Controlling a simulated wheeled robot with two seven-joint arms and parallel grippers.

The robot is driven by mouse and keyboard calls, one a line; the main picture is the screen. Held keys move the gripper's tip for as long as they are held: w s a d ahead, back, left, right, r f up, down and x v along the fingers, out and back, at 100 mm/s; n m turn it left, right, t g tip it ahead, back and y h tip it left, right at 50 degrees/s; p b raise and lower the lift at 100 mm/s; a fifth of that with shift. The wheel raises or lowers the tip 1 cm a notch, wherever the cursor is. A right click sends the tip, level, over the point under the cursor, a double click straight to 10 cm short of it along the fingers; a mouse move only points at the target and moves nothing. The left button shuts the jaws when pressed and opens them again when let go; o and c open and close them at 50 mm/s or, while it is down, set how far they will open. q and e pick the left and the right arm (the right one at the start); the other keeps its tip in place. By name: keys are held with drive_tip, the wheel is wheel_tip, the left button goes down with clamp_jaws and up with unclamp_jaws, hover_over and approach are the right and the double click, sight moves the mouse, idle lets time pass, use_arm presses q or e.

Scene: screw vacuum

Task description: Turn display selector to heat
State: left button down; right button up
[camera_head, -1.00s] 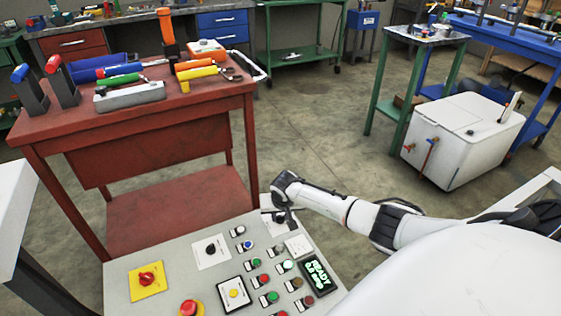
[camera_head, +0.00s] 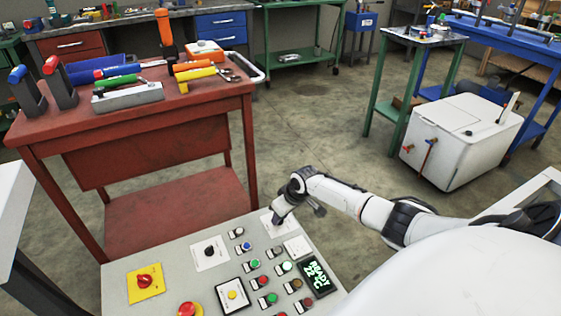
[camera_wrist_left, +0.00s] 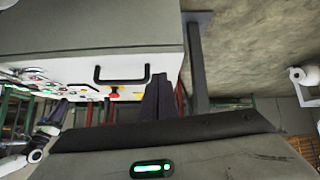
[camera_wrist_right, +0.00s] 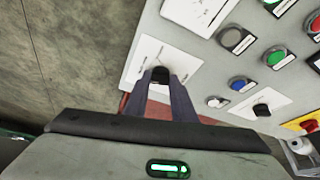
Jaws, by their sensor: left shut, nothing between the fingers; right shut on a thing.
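The display selector is a black knob (camera_wrist_right: 160,74) on a white plate at the panel's far right corner. My right gripper (camera_wrist_right: 160,84) is shut on it, one finger on each side; in the head view this gripper (camera_head: 277,219) hides the knob.
The grey panel (camera_head: 120,300) also holds another black knob (camera_head: 209,250), a red switch (camera_head: 145,281) on a yellow plate, a red stop button (camera_head: 188,310) and several coloured buttons. A red table (camera_head: 120,115) with tools stands behind it. A white tank (camera_head: 460,145) stands at right.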

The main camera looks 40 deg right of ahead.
use_arm(q)
drive_tip(key=shift+w, duration=0.1)
use_arm(e)
drive_tip(key=shift+n, duration=0.3)
drive_tip(key=o, duration=1.1)
drive_tip(key=shift+c, duration=0.2)
use_arm(q)
drive_tip(key=r+p, duration=0.1)
drive_tip(key=p, duration=0.1)
drive_tip(key=r+p, duration=0.2)
drive_tip(key=shift+s, duration=0.2)
use_arm(e)
drive_tip(key=v, duration=1)
use_arm(q)
drive_tip(key=shift+f, duration=0.1)
use_arm(e)
drive_tip(key=shift+r, duration=0.15)
